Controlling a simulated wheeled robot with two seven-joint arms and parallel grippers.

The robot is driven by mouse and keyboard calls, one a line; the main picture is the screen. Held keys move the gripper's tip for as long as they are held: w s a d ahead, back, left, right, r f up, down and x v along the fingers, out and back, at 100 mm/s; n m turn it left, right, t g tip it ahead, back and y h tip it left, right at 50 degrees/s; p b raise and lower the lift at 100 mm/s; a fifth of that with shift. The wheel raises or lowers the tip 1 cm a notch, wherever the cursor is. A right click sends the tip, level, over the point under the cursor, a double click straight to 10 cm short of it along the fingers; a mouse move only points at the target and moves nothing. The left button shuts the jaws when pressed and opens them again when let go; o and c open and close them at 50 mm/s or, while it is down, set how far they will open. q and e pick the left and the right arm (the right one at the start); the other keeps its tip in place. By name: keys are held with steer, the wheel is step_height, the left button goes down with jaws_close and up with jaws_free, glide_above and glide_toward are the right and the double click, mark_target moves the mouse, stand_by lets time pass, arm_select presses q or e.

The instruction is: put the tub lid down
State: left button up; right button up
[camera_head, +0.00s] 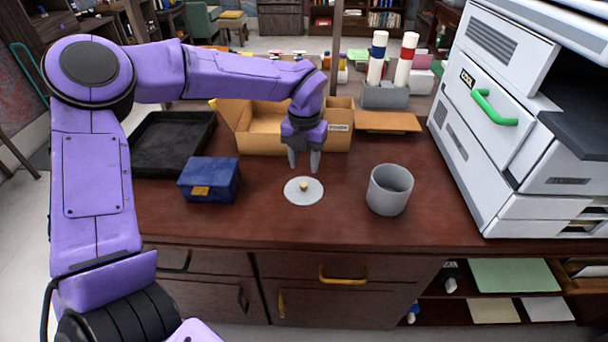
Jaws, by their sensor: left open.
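My right gripper does not show in the view.
A blue box (209,181) with a yellow clasp sits left of the lid. A black tray (148,150) and an open cardboard box (262,138) lie behind. A white machine (490,110) with a green handle fills the right. The desk's front strip is clear.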

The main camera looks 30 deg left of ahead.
arm_select(q)
step_height(320, 180, up, 6)
steer(key=shift+f, duration=0.15)
stand_by(0.4)
